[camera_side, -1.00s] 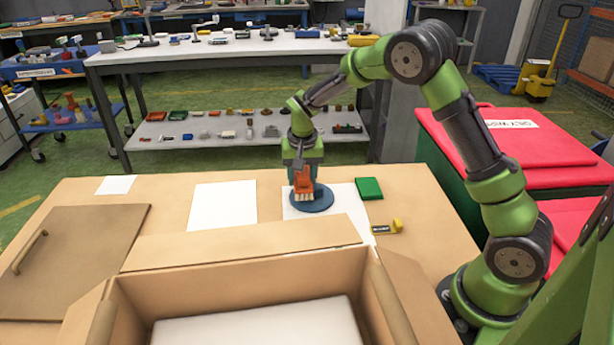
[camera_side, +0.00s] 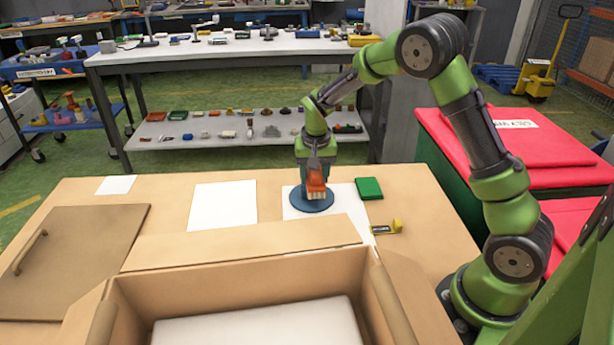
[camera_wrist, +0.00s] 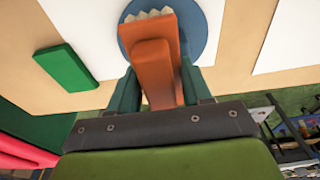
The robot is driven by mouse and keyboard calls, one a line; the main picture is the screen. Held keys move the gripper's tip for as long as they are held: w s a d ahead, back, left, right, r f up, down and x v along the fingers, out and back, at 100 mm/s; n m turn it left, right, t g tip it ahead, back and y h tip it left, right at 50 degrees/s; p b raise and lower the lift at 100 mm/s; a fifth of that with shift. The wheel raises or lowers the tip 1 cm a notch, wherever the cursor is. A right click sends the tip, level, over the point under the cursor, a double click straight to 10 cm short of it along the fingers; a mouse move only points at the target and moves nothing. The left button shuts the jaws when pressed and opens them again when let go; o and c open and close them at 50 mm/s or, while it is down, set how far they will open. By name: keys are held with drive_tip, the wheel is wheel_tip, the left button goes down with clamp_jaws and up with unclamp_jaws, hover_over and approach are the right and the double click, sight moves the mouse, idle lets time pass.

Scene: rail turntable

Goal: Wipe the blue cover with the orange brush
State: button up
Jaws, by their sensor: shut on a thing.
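The blue cover (camera_side: 301,202) is a flat round disc lying on a white sheet on the table in the side view. It also shows in the wrist view (camera_wrist: 207,45). The orange brush (camera_side: 316,184) has pale bristles pointing down at the cover, and it also shows in the wrist view (camera_wrist: 153,62). My gripper (camera_side: 316,172) is shut on the brush, above the cover. The bristles appear to be at the cover's surface, right of its middle; whether they touch is hard to tell. The brush hides part of the cover.
An open cardboard box (camera_side: 240,276) fills the front. White sheets (camera_side: 222,206) and a brown board with a handle (camera_side: 75,245) lie to the left.

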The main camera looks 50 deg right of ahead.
sight(302, 188)
drive_tip(key=shift+w+a+f, duration=0.1)
drive_tip(key=shift+w+a, duration=0.35)
drive_tip(key=shift+a, duration=0.25)
drive_tip(key=shift+w+a, duration=0.45)
drive_tip(key=shift+a, duration=0.25)
drive_tip(key=shift+s+d+r, duration=0.1)
drive_tip(key=shift+s+d, duration=0.7)
drive_tip(key=shift+d, duration=0.2)
drive_tip(key=shift+s+d+r, duration=0.1)
drive_tip(key=shift+s+d, duration=0.7)
drive_tip(key=shift+d, duration=0.2)
drive_tip(key=shift+w+a, duration=1.7)
drive_tip(key=shift+a, duration=0.2)
drive_tip(key=shift+s+d+f, duration=0.15)
drive_tip(key=shift+s+d, duration=0.75)
drive_tip(key=shift+d, duration=0.1)
drive_tip(key=shift+s+d+f, duration=0.1)
drive_tip(key=shift+s+d, duration=0.75)
drive_tip(key=shift+d, duration=0.1)
drive_tip(key=shift+w+a, duration=0.85)
drive_tip(key=shift+a, duration=0.15)
drive_tip(key=shift+w+a, duration=0.8)
drive_tip(key=shift+a, duration=0.2)
drive_tip(key=shift+s+d+r, duration=0.15)
drive_tip(key=shift+s+d, duration=0.65)
drive_tip(key=shift+d, duration=0.2)
drive_tip(key=shift+s+d+r, duration=0.1)
drive_tip(key=shift+s+d, duration=0.7)
drive_tip(key=shift+d, duration=0.2)
drive_tip(key=shift+r, duration=0.1)
